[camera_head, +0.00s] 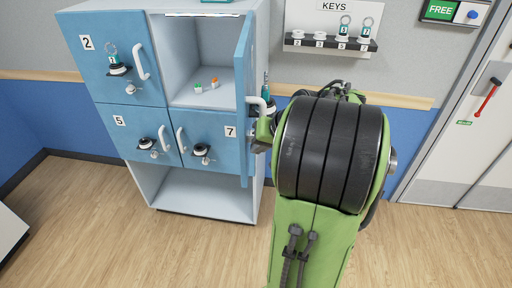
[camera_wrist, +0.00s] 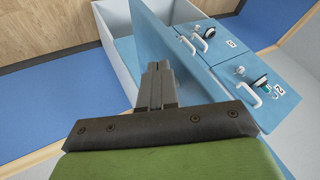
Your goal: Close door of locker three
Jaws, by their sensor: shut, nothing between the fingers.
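The open locker compartment (camera_head: 187,96) is at the upper right of the blue and white locker unit. Its blue door (camera_head: 243,80) stands swung outward, seen almost edge-on, with a white handle on its right side. No number shows on this door. My gripper (camera_head: 262,127) is just right of the door, near the handle and partly hidden by my wrist. In the wrist view my gripper (camera_wrist: 157,72) is shut and empty, with its fingertips close to the door panel (camera_wrist: 170,48). I cannot tell whether they touch it.
Locker doors 2 (camera_head: 116,62), 5 (camera_head: 140,132) and 7 (camera_head: 205,139) are shut, with keys or locks on them. Small orange and green items (camera_head: 214,82) lie inside the open compartment. A key rack (camera_head: 330,43) hangs on the wall at right. Wooden floor (camera_head: 110,230) in front is clear.

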